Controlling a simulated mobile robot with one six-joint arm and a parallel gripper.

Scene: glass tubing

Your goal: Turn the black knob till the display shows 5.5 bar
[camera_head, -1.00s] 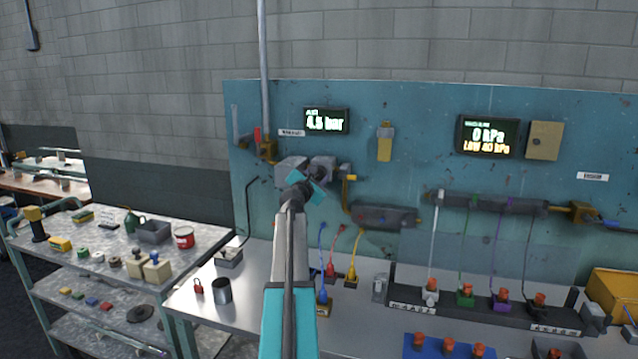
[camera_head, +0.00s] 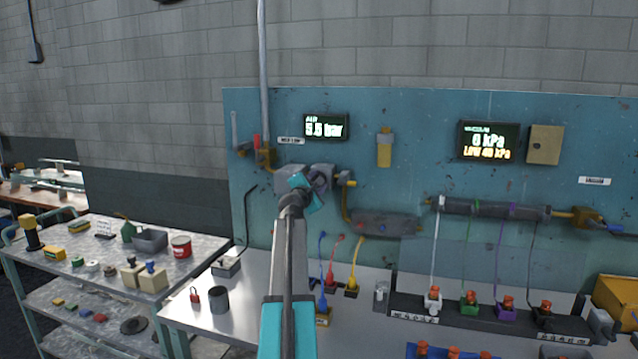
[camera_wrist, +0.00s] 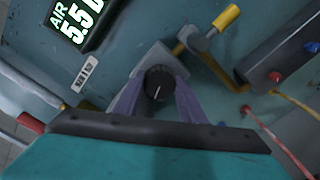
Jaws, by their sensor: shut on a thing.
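The black knob (camera_wrist: 159,83) sits on a grey regulator body on the blue panel. It shows in the wrist view between the two purple fingers of my gripper (camera_wrist: 158,92). My gripper is shut on the knob. In the head view my gripper (camera_head: 318,181) reaches the regulator (camera_head: 290,179) and hides the knob. The air display (camera_head: 326,127) above reads 5.5 bar in the head view. Part of the same display (camera_wrist: 80,22) also shows "AIR 5.5" in the wrist view.
A yellow-handled valve (camera_wrist: 226,18) is close to the right of the knob. A grey manifold (camera_head: 388,223) sits lower right. The bench below holds several coloured fittings and a dark cup (camera_head: 219,300).

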